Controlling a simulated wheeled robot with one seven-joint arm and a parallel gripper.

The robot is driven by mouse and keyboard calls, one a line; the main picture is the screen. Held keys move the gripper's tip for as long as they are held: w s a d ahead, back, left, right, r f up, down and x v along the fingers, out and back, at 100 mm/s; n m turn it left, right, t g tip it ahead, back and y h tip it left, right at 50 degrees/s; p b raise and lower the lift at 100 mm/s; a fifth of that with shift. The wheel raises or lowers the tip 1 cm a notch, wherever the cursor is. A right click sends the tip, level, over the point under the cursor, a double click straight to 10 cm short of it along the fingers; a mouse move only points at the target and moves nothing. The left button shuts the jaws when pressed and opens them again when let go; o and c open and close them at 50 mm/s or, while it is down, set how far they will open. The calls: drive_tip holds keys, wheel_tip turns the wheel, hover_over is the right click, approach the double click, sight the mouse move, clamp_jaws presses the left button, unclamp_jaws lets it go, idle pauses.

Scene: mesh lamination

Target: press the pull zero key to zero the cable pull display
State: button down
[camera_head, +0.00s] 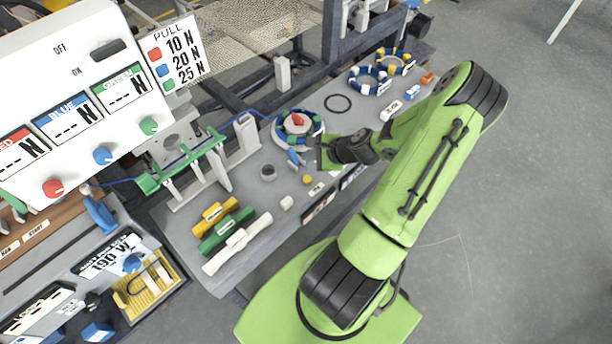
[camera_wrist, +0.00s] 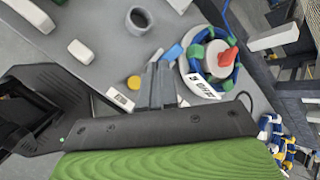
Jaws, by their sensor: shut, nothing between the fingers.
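The white display panel (camera_head: 75,75) stands at the upper left in the head view, with red, blue and green readouts showing dashes before N. A small round yellow button (camera_head: 308,180) sits on the grey bench top with a small white label (camera_head: 317,189) beside it. It also shows in the wrist view (camera_wrist: 134,82), left of the fingertips. The label's print is too small to read, so I cannot tell if this is the pull zero key. My gripper (camera_wrist: 157,72) is shut and empty over the bench, beside the button; contact is not visible.
A ring of blue and green pieces with a red part (camera_head: 298,122) stands close to my gripper. A blue piece (camera_wrist: 172,53) lies near the fingertips. A grey cup (camera_head: 268,172) and a white block (camera_head: 287,202) are nearby. Yellow, green and white bars (camera_head: 238,244) lie front left.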

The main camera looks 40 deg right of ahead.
sight(310, 181)
drive_tip(key=shift+f+b, duration=3.55)
drive_tip(key=shift+f, duration=0.85)
drive_tip(key=shift+f+b, duration=0.3)
drive_tip(key=shift+f, duration=0.1)
drive_tip(key=shift+f+b, duration=0.4)
drive_tip(key=shift+f, duration=0.15)
drive_tip(key=shift+r, duration=0.1)
drive_tip(key=shift+r+p, duration=0.85)
drive_tip(key=shift+r, duration=0.05)
wheel_tip(310, 181, up, 5)
drive_tip(key=p, duration=0.4)
drive_tip(key=shift+r, duration=0.1)
